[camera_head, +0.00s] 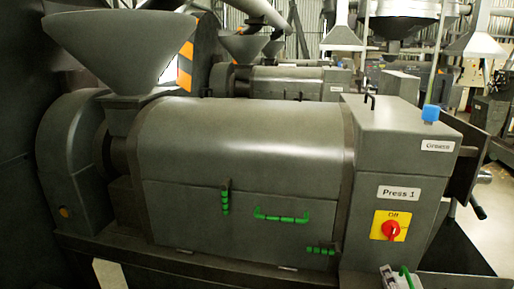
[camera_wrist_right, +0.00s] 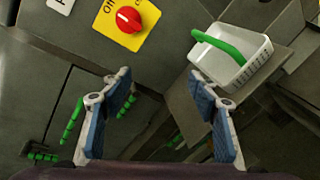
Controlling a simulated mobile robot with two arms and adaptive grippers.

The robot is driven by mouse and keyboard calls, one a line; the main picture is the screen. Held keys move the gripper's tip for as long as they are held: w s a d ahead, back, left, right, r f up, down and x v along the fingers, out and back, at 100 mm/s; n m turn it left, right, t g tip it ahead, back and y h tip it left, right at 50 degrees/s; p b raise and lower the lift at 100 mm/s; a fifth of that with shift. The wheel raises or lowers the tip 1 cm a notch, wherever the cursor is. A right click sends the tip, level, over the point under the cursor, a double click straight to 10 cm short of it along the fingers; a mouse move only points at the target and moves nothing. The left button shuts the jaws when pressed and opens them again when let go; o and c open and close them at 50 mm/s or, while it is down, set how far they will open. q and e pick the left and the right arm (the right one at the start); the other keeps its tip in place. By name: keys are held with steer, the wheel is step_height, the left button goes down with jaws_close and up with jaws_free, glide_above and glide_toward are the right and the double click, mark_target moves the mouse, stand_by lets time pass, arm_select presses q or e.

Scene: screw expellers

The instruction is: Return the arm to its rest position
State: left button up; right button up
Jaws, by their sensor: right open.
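My right gripper (camera_wrist_right: 158,80) shows in the right wrist view, with its two blue-padded fingers spread apart and nothing between them. It faces the front of the press marked "Press 1" (camera_head: 245,145). The red rotary switch (camera_wrist_right: 129,19) on its yellow plate is above and to the left of the fingers in that view. The same switch shows in the head view (camera_head: 390,230), beside the label "Off".
Green handles (camera_head: 282,216) stick out from the press doors.

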steer(key=s+a+f+m+g+y, duration=0.1)
steer(key=s+a+f+m+g, duration=0.2)
steer(key=s+a+f+m, duration=0.45)
steer(key=s+a+f+m+g+y, duration=0.2)
steer(key=s+a+f+m+g, duration=0.3)
steer(key=s, duration=0.6)
steer(key=s+a+f+m+g+y, duration=0.15)
steer(key=s+a+f+m, duration=0.25)
steer(key=s+m, duration=0.4)
step_height(320, 180, down, 34)
steer(key=s+n+g+b, duration=0.1)
steer(key=s+g+b, duration=0.15)
steer(key=b, duration=0.55)
steer(key=s+d+f+b, duration=0.1)
steer(key=s+f+b, duration=0.2)
steer(key=s+f, duration=0.5)
steer(key=s+d+f+b, duration=0.2)
steer(key=s+f, duration=0.7)
steer(key=f, duration=0.5)
steer(key=shift+d+g+b, duration=0.3)
steer(key=shift+g+b, duration=0.1)
steer(key=shift+b, duration=0.35)
steer(key=shift+f+n, duration=0.1)
steer(key=shift+n, duration=0.15)
